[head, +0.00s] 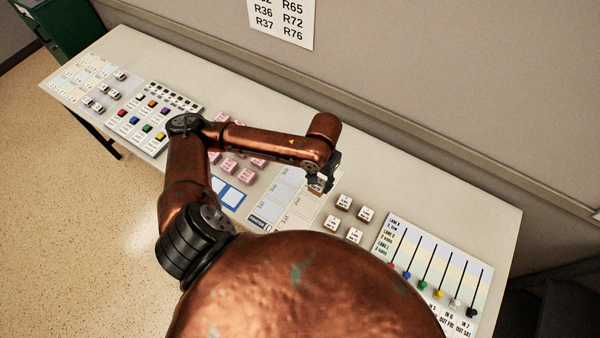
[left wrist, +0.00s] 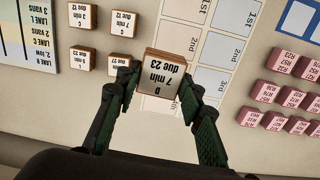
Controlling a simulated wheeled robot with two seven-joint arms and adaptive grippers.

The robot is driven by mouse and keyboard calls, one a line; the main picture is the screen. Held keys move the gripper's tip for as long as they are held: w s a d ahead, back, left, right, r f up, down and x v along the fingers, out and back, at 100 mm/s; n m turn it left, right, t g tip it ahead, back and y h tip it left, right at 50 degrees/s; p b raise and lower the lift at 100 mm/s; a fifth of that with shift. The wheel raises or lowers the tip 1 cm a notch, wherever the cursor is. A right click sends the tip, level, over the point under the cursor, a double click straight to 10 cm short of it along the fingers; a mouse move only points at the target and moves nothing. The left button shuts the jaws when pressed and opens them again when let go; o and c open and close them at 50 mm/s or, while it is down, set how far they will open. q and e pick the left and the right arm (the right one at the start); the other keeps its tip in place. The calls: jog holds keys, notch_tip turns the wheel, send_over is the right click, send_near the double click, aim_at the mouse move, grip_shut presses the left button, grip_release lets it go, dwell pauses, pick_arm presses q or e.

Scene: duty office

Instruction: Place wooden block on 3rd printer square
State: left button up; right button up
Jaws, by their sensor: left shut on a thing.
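A wooden block (left wrist: 163,78) with a white label reading "D 7 min due 23" is between the fingers of my left gripper (left wrist: 160,92), which is shut on it. In the head view, my left gripper (head: 318,182) is over the right part of a pale card of squares (head: 290,194), and the block is mostly hidden by it. In the left wrist view, the card's columns (left wrist: 212,80) are marked 1st, 2nd and 3rd; a 3rd square (left wrist: 218,84) lies to the right of the block. The card's heading is too small to read. My right gripper is not in view.
Several similar wooden blocks (head: 344,202) stand to the right of the card, before a slider panel (head: 430,270). Pink blocks (head: 229,166) and a blue-edged card (head: 228,194) lie to the left. A button panel (head: 150,118) is further left. The desk's back strip is clear.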

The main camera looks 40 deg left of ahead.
pick_arm(q)
jog(key=s+a+f+p, duration=0.2)
jog(key=s+a, duration=0.1)
jog(key=shift+n, duration=0.3)
jog(key=w+a+f, duration=0.2)
jog(key=a+f, duration=0.1)
jog(key=w+a+f, duration=0.3)
jog(key=a, duration=0.1)
jog(key=w+a+f, duration=0.3)
jog(key=f, duration=0.1)
jog(key=shift+a, duration=0.2)
jog(key=shift+w+a+f, duration=0.15)
jog(key=shift+f, duration=0.25)
jog(key=shift+w+a+f, duration=0.1)
jog(key=shift+a+f, duration=0.05)
jog(key=shift+f, duration=1.45)
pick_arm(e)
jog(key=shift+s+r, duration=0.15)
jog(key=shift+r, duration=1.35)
pick_arm(q)
jog(key=shift+f, duration=0.1)
jog(key=o, duration=1.2)
jog(key=shift+c, duration=0.2)
